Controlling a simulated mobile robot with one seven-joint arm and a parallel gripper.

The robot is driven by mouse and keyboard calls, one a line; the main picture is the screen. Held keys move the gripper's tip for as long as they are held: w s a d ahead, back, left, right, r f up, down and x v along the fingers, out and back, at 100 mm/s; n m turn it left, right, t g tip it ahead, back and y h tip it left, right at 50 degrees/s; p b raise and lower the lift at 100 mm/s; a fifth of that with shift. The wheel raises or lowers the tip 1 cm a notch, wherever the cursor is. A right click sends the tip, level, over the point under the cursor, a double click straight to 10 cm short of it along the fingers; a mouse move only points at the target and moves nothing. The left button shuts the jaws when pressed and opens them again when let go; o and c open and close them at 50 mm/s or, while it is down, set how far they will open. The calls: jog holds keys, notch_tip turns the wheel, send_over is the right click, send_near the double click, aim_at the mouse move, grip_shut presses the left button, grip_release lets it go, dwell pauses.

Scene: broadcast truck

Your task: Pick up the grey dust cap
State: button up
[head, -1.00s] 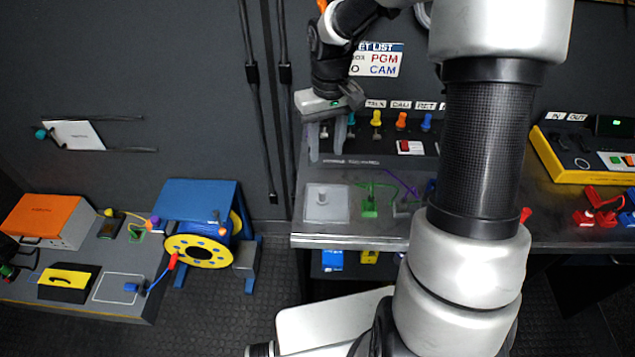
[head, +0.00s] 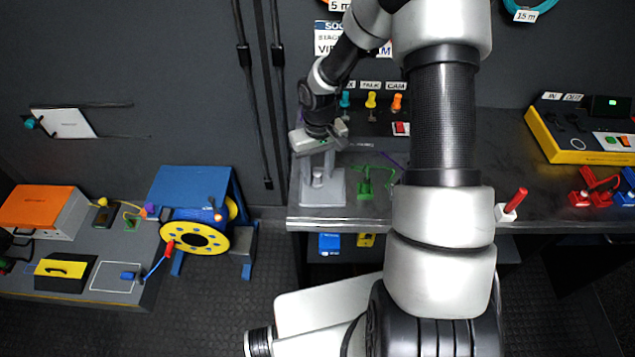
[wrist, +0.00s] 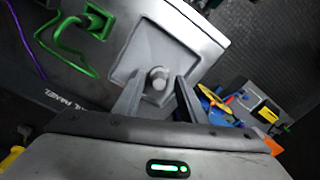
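The grey dust cap (head: 317,179) is a small round grey knob. It sits on a light grey square plate (head: 322,198) at the left front of the metal bench. The wrist view shows the cap (wrist: 158,74) from above, between my fingertips. My gripper (head: 318,168) points down over the plate. In the wrist view my gripper (wrist: 161,86) is open, with one finger on each side of the cap and a gap visible to each. I cannot tell how far down the fingers reach beside the cap.
A green cable holder (head: 366,183) stands just right of the plate, with a purple cable behind. A row of coloured plugs (head: 371,101) lines the bench back. A white block with a red peg (head: 508,209) is near the front edge.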

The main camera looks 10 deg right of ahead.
jog(key=shift+f, duration=0.65)
jog(key=c, duration=0.7)
